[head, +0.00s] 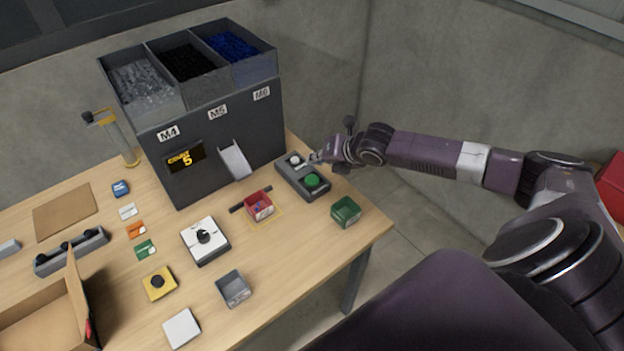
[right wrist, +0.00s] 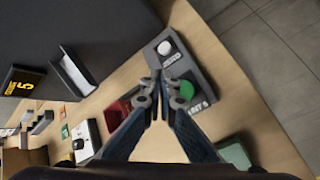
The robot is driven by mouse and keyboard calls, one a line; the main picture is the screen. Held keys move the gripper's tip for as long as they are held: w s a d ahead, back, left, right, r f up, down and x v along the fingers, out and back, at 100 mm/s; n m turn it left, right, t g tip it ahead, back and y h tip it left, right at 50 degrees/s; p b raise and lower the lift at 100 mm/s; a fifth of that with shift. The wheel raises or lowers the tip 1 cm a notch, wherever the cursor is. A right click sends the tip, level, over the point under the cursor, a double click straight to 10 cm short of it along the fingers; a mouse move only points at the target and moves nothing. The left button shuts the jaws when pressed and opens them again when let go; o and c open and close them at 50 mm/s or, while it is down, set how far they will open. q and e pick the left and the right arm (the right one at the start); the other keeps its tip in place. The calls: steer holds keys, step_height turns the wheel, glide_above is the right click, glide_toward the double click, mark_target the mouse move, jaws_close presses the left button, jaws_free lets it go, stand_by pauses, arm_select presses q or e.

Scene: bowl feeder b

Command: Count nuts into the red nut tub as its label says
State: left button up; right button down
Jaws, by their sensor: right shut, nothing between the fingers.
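The red nut tub (head: 259,205) stands on the table in front of the feeder's chute (head: 234,159), with small dark bluish bits inside; its label is too small to read. The feeder (head: 217,145) has bins marked M4, M5 and M6, and its display (head: 185,156) reads COUNT 5. A grey button box (head: 290,177) carries a white button (head: 295,160) and a green button (head: 312,180). My right gripper (head: 316,157) is shut and empty beside the white button; in the right wrist view the fingertips (right wrist: 157,76) show over the box. My left gripper is out of view.
A green tub (head: 345,211) stands near the table's right edge. An open cardboard box (head: 45,315) is at the lower left.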

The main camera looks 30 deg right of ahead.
stand_by(0.6)
step_height(320, 180, up, 4)
steer(key=m+y, duration=0.1)
steer(key=m, duration=1.5)
steer(key=shift+a+m, duration=0.1)
steer(key=shift+m, duration=0.3)
steer(key=shift+f, duration=0.1)
steer(key=b, duration=0.7)
glide_above(314, 181)
step_height(314, 181, down, 7)
steer(key=shift+r, duration=0.1)
steer(key=shift+f, duration=0.95)
steer(key=shift+f, duration=0.15)
steer(key=shift+f+b, duration=0.25)
steer(key=shift+b, duration=0.05)
